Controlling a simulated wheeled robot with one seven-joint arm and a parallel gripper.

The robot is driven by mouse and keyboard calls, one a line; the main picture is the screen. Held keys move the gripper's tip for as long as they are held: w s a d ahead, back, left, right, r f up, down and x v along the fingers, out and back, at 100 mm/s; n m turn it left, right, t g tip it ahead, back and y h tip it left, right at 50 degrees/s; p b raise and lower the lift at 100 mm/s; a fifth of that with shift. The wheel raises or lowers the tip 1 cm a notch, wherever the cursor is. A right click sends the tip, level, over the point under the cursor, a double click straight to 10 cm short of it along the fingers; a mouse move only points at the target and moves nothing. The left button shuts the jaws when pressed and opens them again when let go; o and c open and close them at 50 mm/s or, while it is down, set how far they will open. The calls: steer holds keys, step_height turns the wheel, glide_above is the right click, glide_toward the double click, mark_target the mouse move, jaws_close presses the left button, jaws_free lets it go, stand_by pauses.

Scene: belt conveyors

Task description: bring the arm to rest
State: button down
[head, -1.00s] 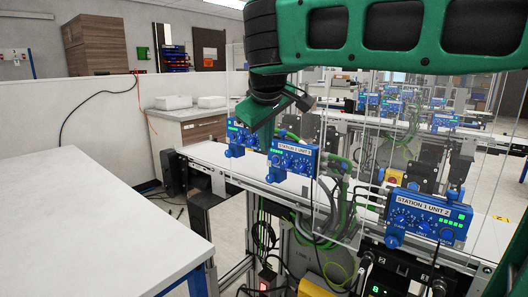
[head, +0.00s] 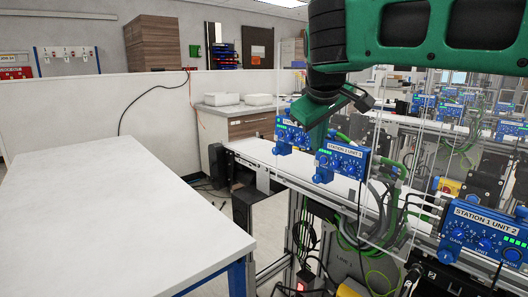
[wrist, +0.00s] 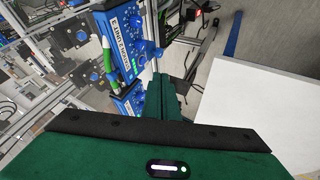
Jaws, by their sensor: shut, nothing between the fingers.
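My green arm comes in from the upper right of the head view. My gripper (head: 318,137) points downward, its slim green fingers shut and empty. In that view it overlaps the blue box labelled STATION 1 UNIT 3 (head: 342,161); I cannot tell whether they touch, and the fingertips are hard to separate from the background. In the wrist view my gripper (wrist: 165,98) is a narrow dark green shape with its fingers together. Blue control boxes (wrist: 122,40) lie just left of it there.
A white table (head: 95,215) fills the left, its top bare. A conveyor (head: 262,152) runs behind the blue boxes, with clear panels (head: 385,170) standing beside it. The STATION 1 UNIT 2 box (head: 484,235) is at the lower right. Cables hang below the boxes.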

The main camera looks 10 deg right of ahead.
steer(key=s+d+f+m+g+y, duration=0.1)
steer(key=s+d+f+m, duration=0.15)
steer(key=s+f, duration=0.4)
steer(key=s+d+f+m+g, duration=0.1)
steer(key=s+d+f, duration=0.2)
steer(key=f, duration=0.7)
steer(key=s+d+f+m+g+y, duration=0.1)
steer(key=s+d+f+m, duration=0.15)
steer(key=s+f, duration=0.4)
steer(key=s+d+f+m+g, duration=0.1)
steer(key=s+d+m+g, duration=0.1)
steer(key=s+d, duration=0.3)
steer(key=s+d+f+m+g, duration=0.1)
steer(key=s+d+m+g, duration=0.1)
steer(key=s+d, duration=0.4)
steer(key=s+m, duration=0.1)
steer(key=s, duration=0.3)
steer(key=shift+d+f+m, duration=0.2)
steer(key=shift+f+m, duration=0.05)
steer(key=shift+m, duration=0.15)
steer(key=shift+w+f, duration=0.25)
steer(key=shift+w, duration=0.3)
